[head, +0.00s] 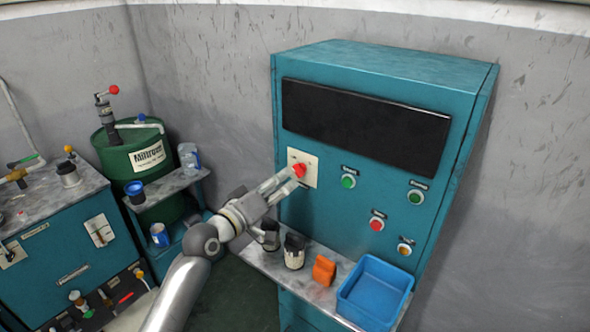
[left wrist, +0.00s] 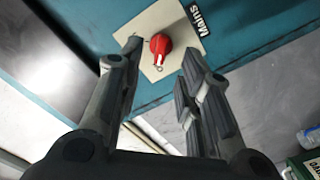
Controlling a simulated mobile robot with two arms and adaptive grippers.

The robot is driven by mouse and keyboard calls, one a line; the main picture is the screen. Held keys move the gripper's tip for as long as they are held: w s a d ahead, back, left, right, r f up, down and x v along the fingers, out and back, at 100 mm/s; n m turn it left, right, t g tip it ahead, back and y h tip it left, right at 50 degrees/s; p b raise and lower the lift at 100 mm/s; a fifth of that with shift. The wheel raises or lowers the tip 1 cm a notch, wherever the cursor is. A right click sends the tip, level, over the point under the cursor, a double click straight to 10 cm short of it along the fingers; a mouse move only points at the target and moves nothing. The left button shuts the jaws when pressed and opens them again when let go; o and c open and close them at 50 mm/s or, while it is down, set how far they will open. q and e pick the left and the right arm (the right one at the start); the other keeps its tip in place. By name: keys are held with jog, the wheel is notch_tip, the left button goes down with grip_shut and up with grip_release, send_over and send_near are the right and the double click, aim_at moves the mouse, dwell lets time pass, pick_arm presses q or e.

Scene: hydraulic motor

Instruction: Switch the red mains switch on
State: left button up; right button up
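The red mains switch (head: 299,170) is a knob on a cream plate (head: 311,163) at the left of the teal cabinet's front. In the left wrist view the red knob (left wrist: 160,44) shows beside the "Mains" label (left wrist: 200,18). My left gripper (head: 290,174) reaches up to the knob from the lower left. In the left wrist view my left gripper (left wrist: 160,58) is open, with one finger on each side of the knob and a gap on both sides. Its fingertips are close to the plate. My right gripper is not in view.
The teal cabinet (head: 385,72) has a dark panel (head: 360,125) and several buttons. On the shelf below stand a blue bin (head: 374,290), an orange object (head: 324,269) and dark-topped containers (head: 294,251). A green drum (head: 130,155) stands at the left.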

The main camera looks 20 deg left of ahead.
aim_at(296, 173)
pick_arm(q)
jog(key=shift+p+x, duration=0.6)
jog(key=shift+x, duration=2.45)
jog(key=shift+f, duration=0.1)
grip_shut()
